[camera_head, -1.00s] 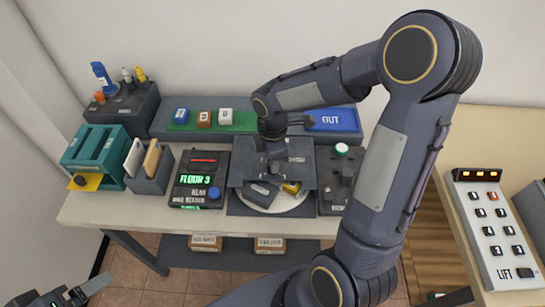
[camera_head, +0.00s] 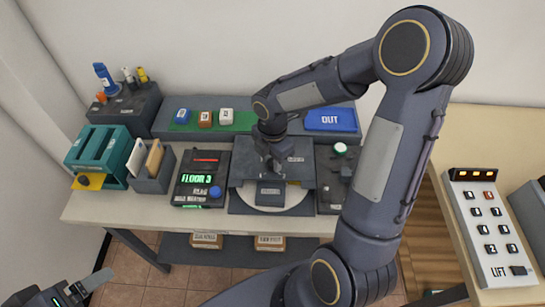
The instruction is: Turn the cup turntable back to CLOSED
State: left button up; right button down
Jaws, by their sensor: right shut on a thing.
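The cup turntable is a pale round disc (camera_head: 296,205) under a dark square housing (camera_head: 246,172), in the middle of the table. A dark block (camera_head: 270,193) sits at the front middle of the disc. My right gripper (camera_head: 273,167) reaches down over the housing's centre and is shut on the turntable's handle, which it mostly hides. No yellow piece shows at the front of the disc. Any CLOSED mark is too small to read. My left gripper (camera_head: 88,284) is at the bottom left, away from the table, partly cut off.
Left of the turntable stands a reader showing FLOOR 3 (camera_head: 198,178). To its right is a dark panel with a green-white knob (camera_head: 340,149). A blue OUT tray (camera_head: 331,120) lies behind. A lift panel (camera_head: 488,225) is on the right. My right arm covers the table's right end.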

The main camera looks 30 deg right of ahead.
aim_at(272, 162)
jog(key=shift+n, duration=0.3)
dwell(0.4)
jog(key=c, duration=1.1)
grip_release()
jog(key=shift+r, duration=3.9)
